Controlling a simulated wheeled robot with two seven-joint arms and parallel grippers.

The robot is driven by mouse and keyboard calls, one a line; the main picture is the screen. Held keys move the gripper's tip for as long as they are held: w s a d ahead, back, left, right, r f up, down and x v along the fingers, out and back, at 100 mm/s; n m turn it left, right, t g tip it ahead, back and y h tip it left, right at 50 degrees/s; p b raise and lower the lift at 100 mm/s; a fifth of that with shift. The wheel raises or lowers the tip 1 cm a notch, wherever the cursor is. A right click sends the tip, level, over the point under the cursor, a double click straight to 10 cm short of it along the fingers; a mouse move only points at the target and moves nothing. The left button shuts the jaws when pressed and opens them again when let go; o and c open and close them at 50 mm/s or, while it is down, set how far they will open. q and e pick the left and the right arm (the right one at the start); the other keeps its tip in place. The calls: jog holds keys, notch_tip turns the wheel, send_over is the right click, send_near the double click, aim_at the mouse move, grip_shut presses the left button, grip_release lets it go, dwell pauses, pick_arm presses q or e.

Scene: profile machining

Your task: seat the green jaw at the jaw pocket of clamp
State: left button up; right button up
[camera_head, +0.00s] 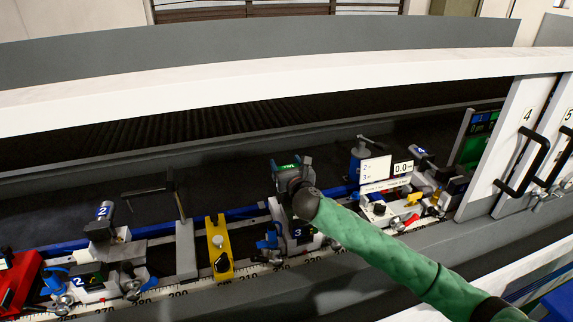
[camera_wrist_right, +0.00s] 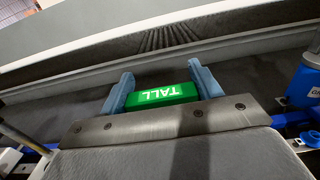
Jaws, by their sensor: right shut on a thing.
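The green jaw (camera_wrist_right: 163,95), a block marked "TALL", sits between the two blue-grey fingers of my right gripper (camera_wrist_right: 162,90) in the right wrist view. The gripper is shut on it. In the head view my right gripper (camera_head: 289,178) is over the clamp (camera_head: 299,232) marked 3, and only a little of the green jaw (camera_head: 288,166) shows. My gripper and green arm cover much of this clamp, and its jaw pocket is hidden. I cannot tell whether the jaw touches the clamp. My left gripper is not in view.
Another clamp (camera_head: 97,262), marked 2, stands at the left. A yellow block (camera_head: 219,250) on the rail lies between it and clamp 3. A blue cylinder (camera_head: 360,160) and a white display card (camera_head: 375,169) stand right of my gripper. White doors (camera_head: 515,150) bound the right side.

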jog(key=shift+s+f+b, duration=0.1)
jog(key=shift+f+b, duration=0.35)
jog(key=shift+f, duration=0.5)
